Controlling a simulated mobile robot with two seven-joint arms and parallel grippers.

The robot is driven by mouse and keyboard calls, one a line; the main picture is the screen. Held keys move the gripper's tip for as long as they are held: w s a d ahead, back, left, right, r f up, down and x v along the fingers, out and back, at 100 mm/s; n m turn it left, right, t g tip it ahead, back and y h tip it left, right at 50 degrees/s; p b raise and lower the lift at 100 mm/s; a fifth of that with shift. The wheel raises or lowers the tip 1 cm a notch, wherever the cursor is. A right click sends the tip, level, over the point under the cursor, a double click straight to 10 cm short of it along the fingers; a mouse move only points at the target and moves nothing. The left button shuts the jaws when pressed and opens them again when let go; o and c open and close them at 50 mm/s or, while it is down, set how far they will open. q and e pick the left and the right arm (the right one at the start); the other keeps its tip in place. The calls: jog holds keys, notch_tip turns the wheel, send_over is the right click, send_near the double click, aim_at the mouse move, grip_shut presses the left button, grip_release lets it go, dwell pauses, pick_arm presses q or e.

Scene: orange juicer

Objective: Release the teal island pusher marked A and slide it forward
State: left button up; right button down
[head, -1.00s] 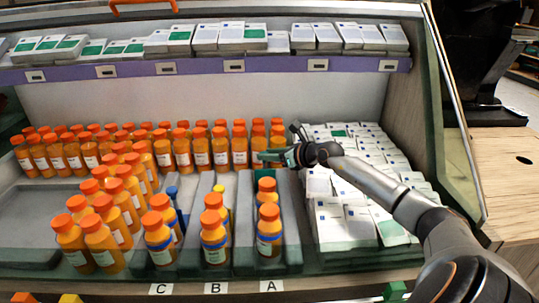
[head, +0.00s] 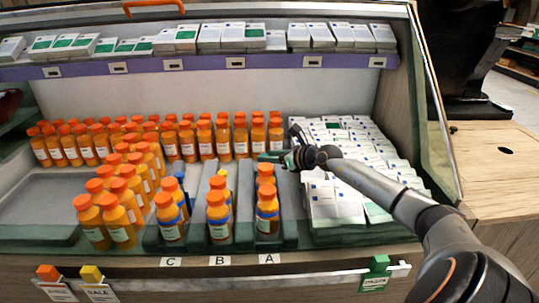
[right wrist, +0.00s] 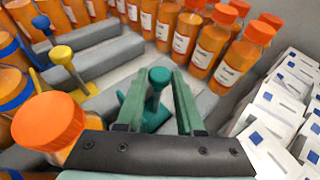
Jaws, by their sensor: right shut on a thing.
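The teal pusher (right wrist: 158,78), with a round knob on a stem, stands in the lane behind the bottles in the right wrist view. My right gripper (right wrist: 158,88) has its two green fingers on either side of it and is shut on it. In the head view my right gripper (head: 274,157) is at the back of the lane with label A (head: 269,258), and the pusher is hidden or too small to tell there. Orange bottles (head: 267,210) stand in front of it in that lane. My left gripper is not in view.
Grey dividers (head: 291,205) border the lanes. White boxes (head: 340,200) fill the right side, close to my right arm. Rows of orange bottles (head: 205,140) stand behind. Blue (right wrist: 42,24) and yellow (right wrist: 62,56) pushers stand in neighbouring lanes.

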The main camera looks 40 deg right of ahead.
jog(key=shift+s+a, duration=0.1)
jog(key=shift+s, duration=0.05)
jog(key=c, duration=0.8)
grip_release()
jog(key=shift+o, duration=1.4)
